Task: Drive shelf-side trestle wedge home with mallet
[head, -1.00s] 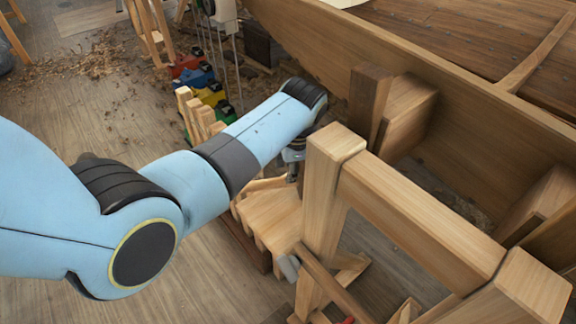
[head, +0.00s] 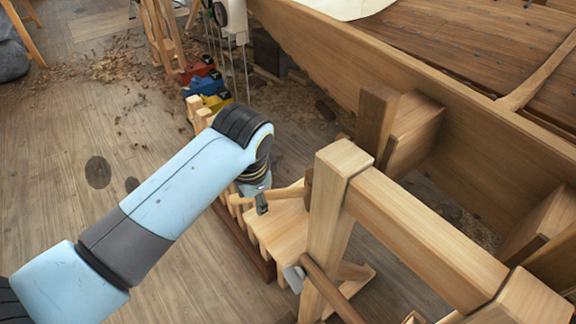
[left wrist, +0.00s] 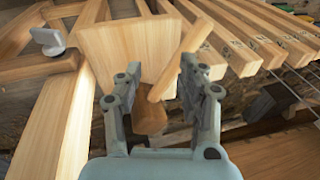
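A wooden mallet lies on the pale slatted wooden top (head: 278,228) beside the trestle (head: 327,205). Its light handle (head: 283,193) points left and its darker head (head: 308,187) is partly hidden by the trestle post. My left gripper (head: 262,205) points down at the handle. In the left wrist view its fingers (left wrist: 160,72) are apart, with the mallet handle (left wrist: 178,62) slanting between them, nearer the right fingertip; the head (left wrist: 150,117) shows lower down. Brown wooden blocks (head: 376,118) stand between trestle and hull; I cannot tell which is the wedge. My right gripper is out of view.
The hull (head: 470,120) runs along the right, close behind the trestle. A grey-headed piece (head: 293,277) sits low by the trestle post. Coloured tools (head: 207,86) stand beyond the slatted top. The floor on the left is open, with shavings farther back.

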